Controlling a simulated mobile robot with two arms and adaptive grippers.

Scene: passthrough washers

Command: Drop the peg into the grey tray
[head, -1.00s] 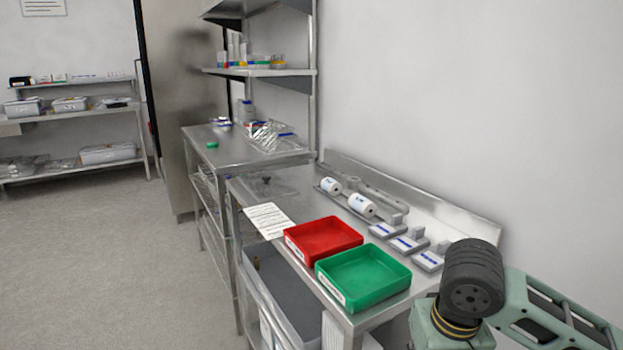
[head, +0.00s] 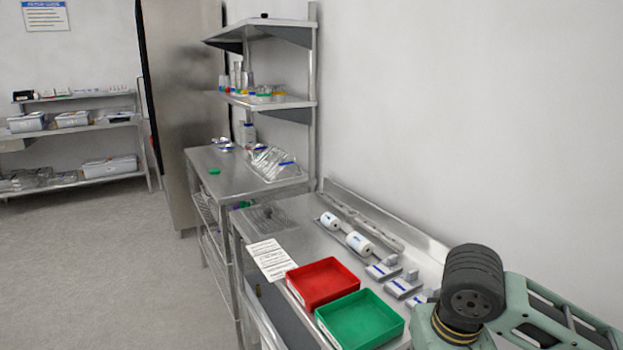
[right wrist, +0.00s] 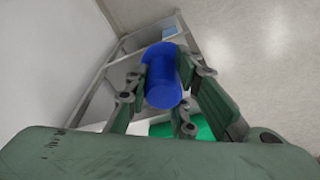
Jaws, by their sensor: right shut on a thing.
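A blue cylinder, which looks like the peg (right wrist: 163,88), is between the fingers of my right gripper (right wrist: 163,76) in the right wrist view. The gripper is shut on it. In the head view only my right arm shows at the lower right; its gripper and the peg are out of frame. My left gripper is in neither view.
A red tray (head: 323,282) and a green tray (head: 360,320) stand on the steel worktop (head: 290,212). Two white rolls and several small grey blocks lie behind them by the wall. A paper sheet (head: 271,260) lies at the left edge. Floor at left is clear.

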